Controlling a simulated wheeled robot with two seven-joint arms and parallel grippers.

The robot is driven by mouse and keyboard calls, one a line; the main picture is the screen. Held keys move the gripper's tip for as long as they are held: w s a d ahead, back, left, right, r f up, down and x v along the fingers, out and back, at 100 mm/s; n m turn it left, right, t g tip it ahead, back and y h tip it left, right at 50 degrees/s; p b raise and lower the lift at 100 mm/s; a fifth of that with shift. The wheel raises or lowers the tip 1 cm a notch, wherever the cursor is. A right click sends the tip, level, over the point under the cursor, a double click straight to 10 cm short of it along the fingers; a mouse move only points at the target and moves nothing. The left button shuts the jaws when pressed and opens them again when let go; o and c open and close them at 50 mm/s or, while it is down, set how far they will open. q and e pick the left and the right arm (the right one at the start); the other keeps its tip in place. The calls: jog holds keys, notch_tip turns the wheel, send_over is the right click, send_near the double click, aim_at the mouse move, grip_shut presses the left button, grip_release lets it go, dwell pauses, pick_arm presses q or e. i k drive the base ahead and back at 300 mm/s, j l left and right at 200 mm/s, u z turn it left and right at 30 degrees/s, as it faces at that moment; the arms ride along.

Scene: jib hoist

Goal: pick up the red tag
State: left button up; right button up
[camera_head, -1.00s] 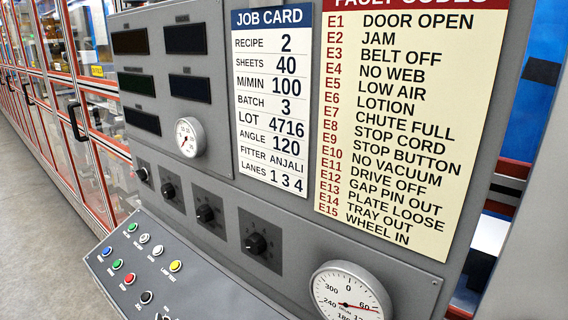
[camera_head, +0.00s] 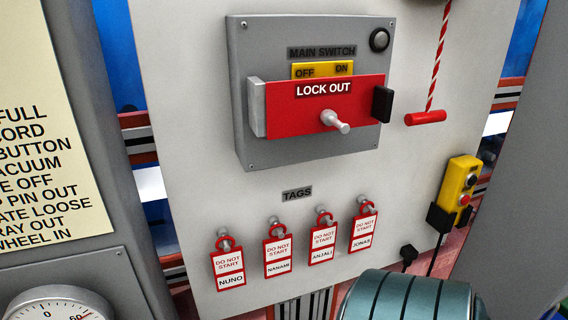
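Several red-and-white tags reading DO NOT START hang in a row on pegs on the pale panel, under a TAGS label (camera_head: 297,194). From left to right they are the NUNO tag (camera_head: 229,266), the NANAMI tag (camera_head: 278,256), the ANJALI tag (camera_head: 322,242) and the JONAS tag (camera_head: 364,230). Each hangs by a red loop. Neither of my grippers is in view.
Above the tags is a grey main switch box (camera_head: 265,155) with a red LOCK OUT bar (camera_head: 280,105). A red pull handle (camera_head: 425,118) hangs right. A yellow button box (camera_head: 457,185) is lower right. A teal ribbed cylinder (camera_head: 410,298) stands in front at the bottom.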

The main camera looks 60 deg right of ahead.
aim_at(322, 237)
jog(key=z, duration=1.95)
